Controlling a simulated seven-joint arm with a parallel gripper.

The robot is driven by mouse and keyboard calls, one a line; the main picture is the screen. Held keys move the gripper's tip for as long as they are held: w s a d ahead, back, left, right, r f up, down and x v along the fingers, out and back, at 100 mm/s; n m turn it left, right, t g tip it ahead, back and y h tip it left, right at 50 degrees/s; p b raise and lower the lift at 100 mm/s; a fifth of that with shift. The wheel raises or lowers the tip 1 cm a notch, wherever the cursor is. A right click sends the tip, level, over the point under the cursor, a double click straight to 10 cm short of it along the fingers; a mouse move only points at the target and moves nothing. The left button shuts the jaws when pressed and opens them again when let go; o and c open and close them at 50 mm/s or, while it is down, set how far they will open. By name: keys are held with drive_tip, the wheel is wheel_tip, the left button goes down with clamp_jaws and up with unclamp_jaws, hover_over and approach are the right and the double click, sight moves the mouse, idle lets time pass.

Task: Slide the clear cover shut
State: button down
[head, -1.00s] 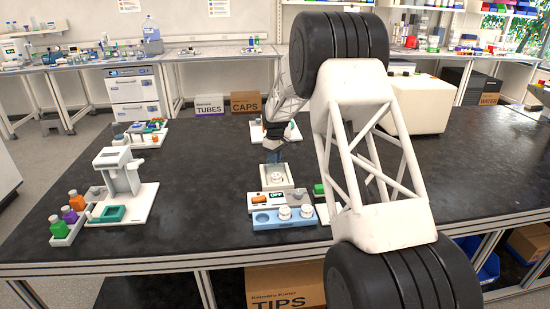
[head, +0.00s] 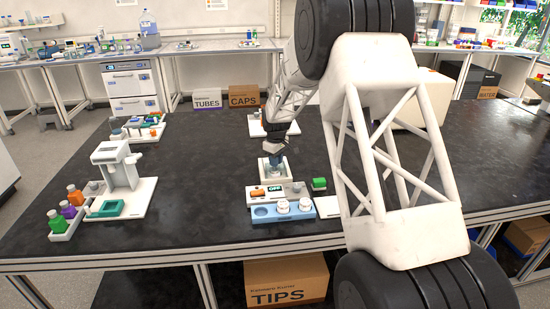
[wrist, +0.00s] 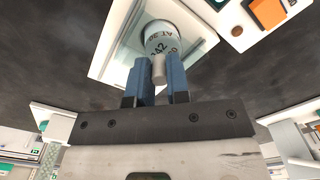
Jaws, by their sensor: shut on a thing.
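In the wrist view, the blue fingers of my gripper (wrist: 159,88) are closed on a small grey peg (wrist: 158,70), which looks like a handle. Just beyond it is a white round container (wrist: 163,38) with printed characters, on a white device with pale, see-through edges around it. I cannot make out the clear cover's outline or how far it is open.
A blue rack (head: 263,211) with white-capped jars stands in front of the device. A white stand (head: 119,175) and coloured bottles (head: 68,209) are at the left. The black bench between is clear.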

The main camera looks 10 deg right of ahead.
drive_tip(key=shift+s+f, duration=0.15)
drive_tip(key=shift+s, duration=0.1)
drive_tip(key=c, duration=1.1)
unclamp_jaws()
drive_tip(key=shift+r, duration=4)
